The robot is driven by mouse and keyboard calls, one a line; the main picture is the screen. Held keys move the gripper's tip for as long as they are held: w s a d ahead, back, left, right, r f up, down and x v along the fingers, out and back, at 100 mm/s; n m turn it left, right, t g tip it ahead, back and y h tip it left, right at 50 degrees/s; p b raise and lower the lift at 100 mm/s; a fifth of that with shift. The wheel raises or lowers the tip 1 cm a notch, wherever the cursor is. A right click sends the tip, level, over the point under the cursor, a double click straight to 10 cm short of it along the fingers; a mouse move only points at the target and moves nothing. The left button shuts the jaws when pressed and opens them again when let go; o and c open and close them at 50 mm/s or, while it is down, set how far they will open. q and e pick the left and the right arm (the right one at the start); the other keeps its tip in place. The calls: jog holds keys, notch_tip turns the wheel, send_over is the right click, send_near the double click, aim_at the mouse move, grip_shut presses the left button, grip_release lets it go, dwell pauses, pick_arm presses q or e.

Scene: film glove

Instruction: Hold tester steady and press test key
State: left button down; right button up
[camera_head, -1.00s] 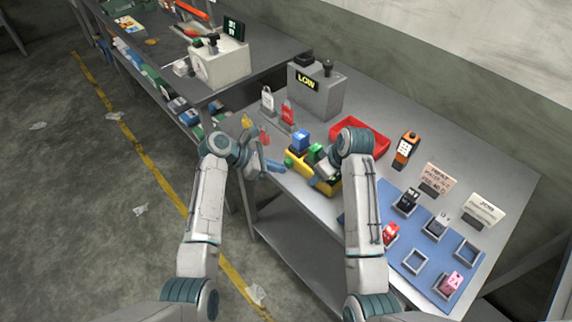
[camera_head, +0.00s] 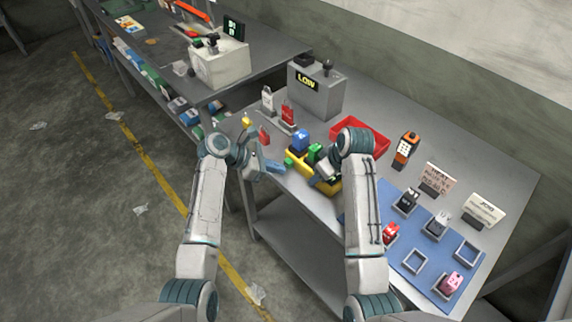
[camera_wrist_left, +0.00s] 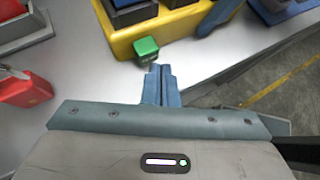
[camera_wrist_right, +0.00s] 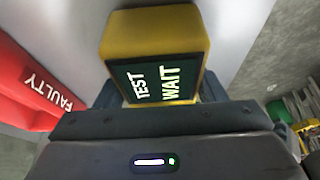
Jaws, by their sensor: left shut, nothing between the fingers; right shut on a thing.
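The yellow tester (camera_head: 299,174) stands near the table's front edge, with a blue block (camera_head: 300,140) seated on it. The tester also shows in the left wrist view (camera_wrist_left: 118,39), where a green key (camera_wrist_left: 146,48) sticks out from its near side. In the right wrist view its dark screen (camera_wrist_right: 158,78) reads "TEST WAIT". My right gripper (camera_head: 322,180) is shut on the tester; its grip is partly hidden by my arm. My left gripper (camera_head: 279,167) is shut and empty. Its fingertips (camera_wrist_left: 160,68) are just short of the green key, apparently with a small gap.
A red tray (camera_head: 375,146) marked "FAULTY" lies behind the tester. A grey box (camera_head: 318,98) reading "LOW" stands behind left. A blue mat (camera_head: 402,248) with several slots and blocks lies to the right.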

pick_arm(q)
jog(key=shift+s+a, duration=0.3)
jog(key=shift+a, duration=0.05)
jog(key=shift+s+a, duration=0.1)
jog(key=s+a, duration=0.3)
jog(key=shift+a, duration=0.3)
dwell(0.6)
pick_arm(e)
jog(key=o, duration=1.4)
